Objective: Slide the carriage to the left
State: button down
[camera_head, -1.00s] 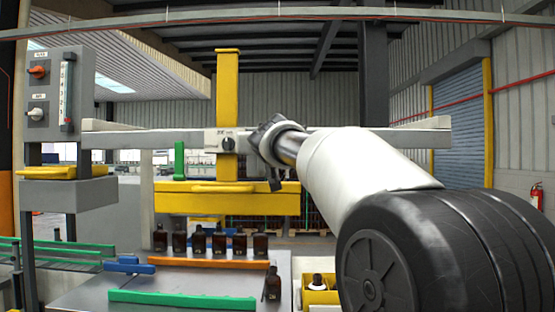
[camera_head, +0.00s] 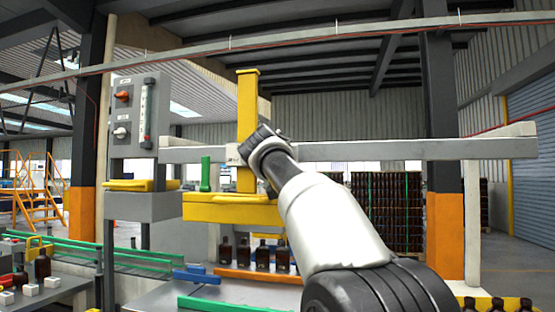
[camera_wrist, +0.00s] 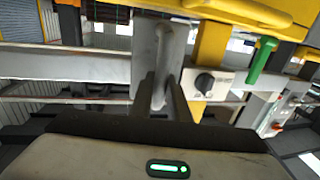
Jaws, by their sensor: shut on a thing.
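The carriage is a yellow post (camera_head: 247,120) over a yellow crossbar (camera_head: 230,213), with a small pale plate at the rail. It sits on the long grey rail (camera_head: 400,149), near the rail's left part. In the wrist view, a grey upright handle (camera_wrist: 176,45) stands beside the pale plate with a round black knob (camera_wrist: 205,82). My gripper (camera_wrist: 163,88) has its dark fingers on either side of this handle and is shut on it. In the head view, my gripper (camera_head: 258,150) is at the carriage, partly hiding the plate.
A green handle (camera_head: 205,174) is on the crossbar's left. Several amber bottles (camera_head: 262,255) stand on the table below. The rail's right part is clear.

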jog(key=shift+a+r, duration=0.2)
jog(key=shift+a, duration=0.05)
jog(key=c, duration=2)
grip_release()
jog(key=shift+c, duration=0.2)
jog(key=o, duration=0.4)
jog(key=shift+w+a+f, duration=0.1)
jog(key=shift+c, duration=0.2)
jog(key=shift+f, duration=0.1)
jog(key=shift+s+b, duration=0.35)
jog(key=shift+s, duration=0.05)
jog(key=s+b, duration=0.6)
jog(key=s, duration=1)
jog(key=shift+s+a, duration=0.25)
jog(key=shift+s, duration=0.05)
